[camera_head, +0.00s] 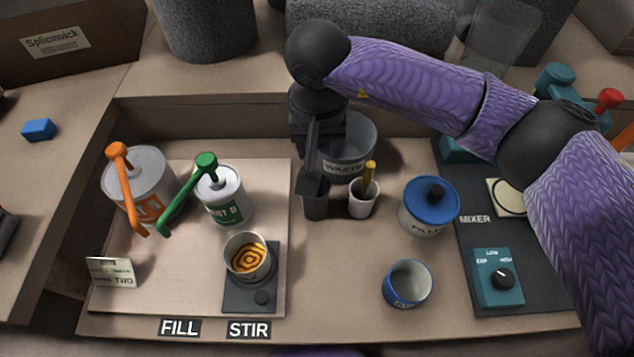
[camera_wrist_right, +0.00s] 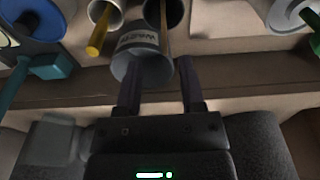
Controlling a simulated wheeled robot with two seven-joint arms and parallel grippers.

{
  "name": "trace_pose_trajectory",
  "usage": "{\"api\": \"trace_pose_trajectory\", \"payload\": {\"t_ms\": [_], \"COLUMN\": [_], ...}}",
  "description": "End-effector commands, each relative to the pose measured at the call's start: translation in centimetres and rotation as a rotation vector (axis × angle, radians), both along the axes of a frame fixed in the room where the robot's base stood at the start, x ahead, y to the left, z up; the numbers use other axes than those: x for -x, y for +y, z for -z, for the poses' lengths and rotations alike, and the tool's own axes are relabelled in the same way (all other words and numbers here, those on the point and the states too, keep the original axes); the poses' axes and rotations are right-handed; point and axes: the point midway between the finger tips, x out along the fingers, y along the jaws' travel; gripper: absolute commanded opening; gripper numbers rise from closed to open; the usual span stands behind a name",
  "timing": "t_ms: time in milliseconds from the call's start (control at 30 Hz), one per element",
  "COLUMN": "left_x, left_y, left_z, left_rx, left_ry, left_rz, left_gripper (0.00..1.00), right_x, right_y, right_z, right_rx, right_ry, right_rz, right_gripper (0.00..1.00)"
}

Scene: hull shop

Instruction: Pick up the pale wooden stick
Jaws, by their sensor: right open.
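The pale wooden stick shows in the right wrist view as a thin light brown strip (camera_wrist_right: 163,34), standing in a dark cup (camera_wrist_right: 178,14). In the head view the dark cup (camera_head: 315,205) is below my right gripper (camera_head: 309,180), and the stick is hidden behind the fingers. In the wrist view my right gripper (camera_wrist_right: 160,78) is open, and the stick lines up with the gap between the fingers. I cannot tell whether it is between them. My left gripper is not in view.
A white cup (camera_head: 362,205) with a yellow stick (camera_head: 369,178) stands right beside the dark cup. A grey waste bin (camera_head: 358,150) is close behind. A blue-lidded can (camera_head: 430,215) and an open can (camera_head: 407,285) stand to the right, paint cans with pump handles to the left.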

Motion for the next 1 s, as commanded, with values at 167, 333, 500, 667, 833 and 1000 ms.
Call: {"api": "trace_pose_trajectory", "payload": {"t_ms": [167, 333, 500, 667, 833, 1000], "left_x": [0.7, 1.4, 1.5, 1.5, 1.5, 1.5], "left_y": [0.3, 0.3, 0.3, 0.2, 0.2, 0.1], "left_z": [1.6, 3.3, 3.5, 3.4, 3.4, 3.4], "left_rx": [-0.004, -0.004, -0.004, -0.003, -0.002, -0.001], "left_ry": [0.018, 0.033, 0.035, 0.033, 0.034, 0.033], "left_rz": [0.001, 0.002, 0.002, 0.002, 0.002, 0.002], "left_gripper": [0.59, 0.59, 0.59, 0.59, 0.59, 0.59], "right_x": [-0.3, -0.7, -1.0, -1.0, -0.9, -0.9], "right_y": [0.2, 0.5, 0.5, 0.5, 0.5, 0.5], "right_z": [3.7, 7.1, 7.9, 7.7, 7.7, 7.7], "right_rx": [-0.003, -0.007, -0.006, -0.007, -0.007, -0.007], "right_ry": [0.008, 0.011, 0.005, 0.004, 0.005, 0.005], "right_rz": [0.003, 0.005, 0.004, 0.005, 0.005, 0.006], "right_gripper": [0.5, 0.5, 0.5, 0.37, 0.01, 0.0]}}
